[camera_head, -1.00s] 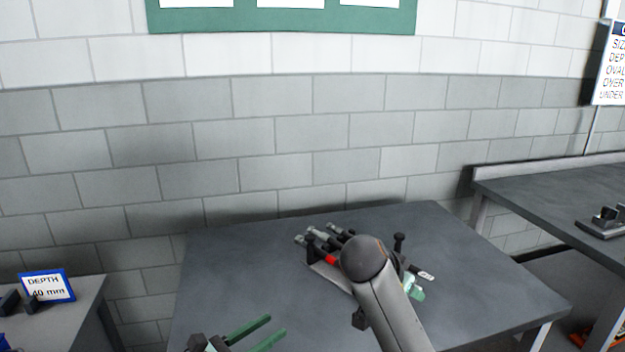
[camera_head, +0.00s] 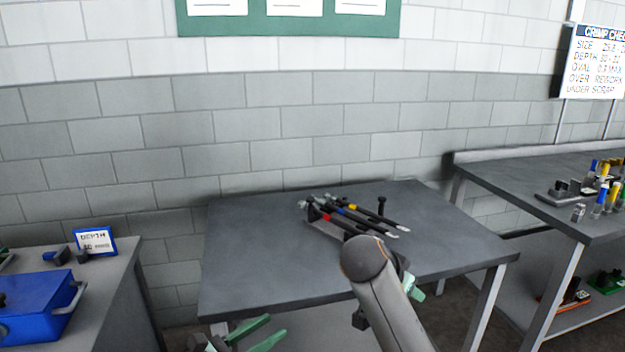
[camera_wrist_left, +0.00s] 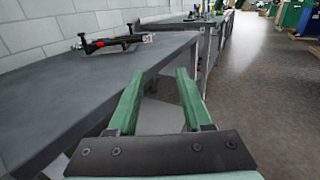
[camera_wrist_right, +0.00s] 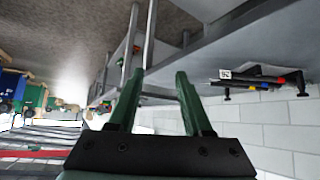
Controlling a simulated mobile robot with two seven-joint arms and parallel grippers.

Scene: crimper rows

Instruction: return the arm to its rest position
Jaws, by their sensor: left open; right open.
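My left gripper (camera_head: 256,334) is at the bottom of the head view, in front of the middle table's near edge. Its two green fingers stand apart with nothing between them, as the left wrist view (camera_wrist_left: 158,95) also shows. My right gripper (camera_wrist_right: 157,85) has its green fingers apart and empty in the right wrist view, which looks upside down. In the head view a green fingertip of it (camera_head: 412,286) shows past my grey right arm link, which hides most of it.
The middle table (camera_head: 260,255) holds a rack of crimpers (camera_head: 350,214) with red, blue and yellow marks. A left bench (camera_head: 120,290) carries a blue box (camera_head: 40,305) and a depth sign (camera_head: 95,241). A right bench (camera_head: 500,175) holds tools. Open floor shows in the left wrist view.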

